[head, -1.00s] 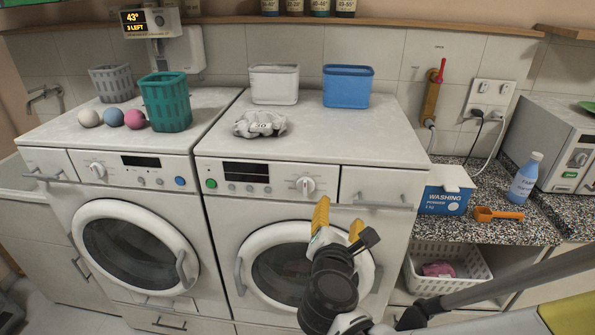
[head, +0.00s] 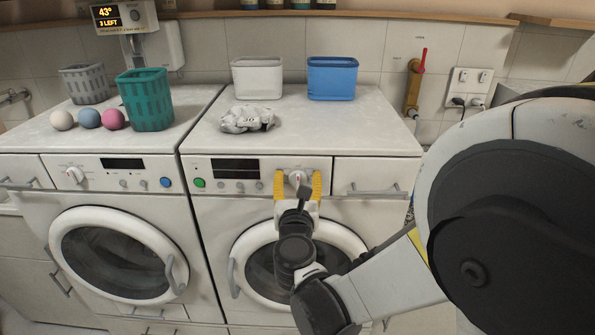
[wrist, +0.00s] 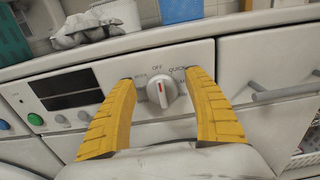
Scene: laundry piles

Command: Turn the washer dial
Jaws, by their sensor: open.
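The white washer dial (head: 297,178) is on the front panel of the right washer (head: 240,218). In the wrist view the dial (wrist: 163,90) shows a red mark on its grip, near the printed word OFF. My gripper (head: 298,174) is open, its yellow fingers on either side of the dial. In the wrist view my gripper's fingertips (wrist: 160,76) stand left and right of the dial with a visible gap on each side. I cannot tell how deep the fingers reach along the knob.
A left washer (head: 100,215) has its own dial (head: 75,175). On top are a teal basket (head: 146,100), a grey cloth (head: 247,119), a white bin (head: 257,78) and a blue bin (head: 332,78). A drawer handle (head: 375,190) sits right of the dial.

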